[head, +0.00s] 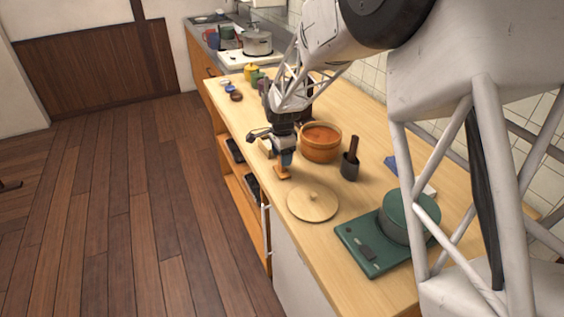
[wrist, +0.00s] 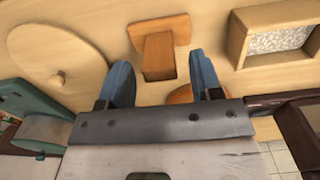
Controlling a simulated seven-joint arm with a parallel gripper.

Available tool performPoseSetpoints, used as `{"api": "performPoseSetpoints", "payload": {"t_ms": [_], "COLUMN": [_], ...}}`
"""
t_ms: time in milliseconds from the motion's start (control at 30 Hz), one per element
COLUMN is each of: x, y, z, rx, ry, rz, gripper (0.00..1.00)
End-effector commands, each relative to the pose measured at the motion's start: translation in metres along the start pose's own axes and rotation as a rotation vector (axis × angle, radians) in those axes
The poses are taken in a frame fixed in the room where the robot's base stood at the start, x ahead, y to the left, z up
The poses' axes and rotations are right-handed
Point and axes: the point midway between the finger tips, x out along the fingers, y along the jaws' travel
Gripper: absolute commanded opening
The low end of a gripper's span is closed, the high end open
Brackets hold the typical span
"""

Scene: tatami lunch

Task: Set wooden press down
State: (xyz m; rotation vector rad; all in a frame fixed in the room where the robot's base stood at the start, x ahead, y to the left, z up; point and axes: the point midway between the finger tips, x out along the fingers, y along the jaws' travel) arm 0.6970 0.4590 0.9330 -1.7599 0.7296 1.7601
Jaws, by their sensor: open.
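The wooden press (wrist: 160,48) is an orange-brown block with a flat square plate and a thicker handle. In the wrist view it lies between and just beyond the fingertips of my gripper (wrist: 162,75). The blue fingers are spread, with a gap on each side of the handle. In the head view the press (head: 283,173) stands on the wooden counter (head: 330,255) near its front edge. My gripper (head: 286,158) is directly above it, pointing down, and hides its upper part.
A round wooden lid (head: 313,203) lies close by, nearer the camera. A green pot (head: 407,218) sits on a green stove (head: 360,245). A wooden box with speckled contents (wrist: 275,40) is beside the press.

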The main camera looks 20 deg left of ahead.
Motion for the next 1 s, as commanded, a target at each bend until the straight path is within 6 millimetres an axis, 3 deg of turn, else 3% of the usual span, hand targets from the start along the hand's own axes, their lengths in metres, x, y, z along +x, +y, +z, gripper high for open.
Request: {"api": "performPoseSetpoints", "payload": {"t_ms": [300, 500, 1000], "x": [-0.052, -0.073, -0.081], "y": [0.000, 0.000, 0.000], "z": [0.000, 0.000, 0.000], "rx": [0.000, 0.000, 0.000], "ry": [0.000, 0.000, 0.000], "rz": [-0.002, -0.001, -0.001], "gripper": [0.59, 0.59, 0.59]}}
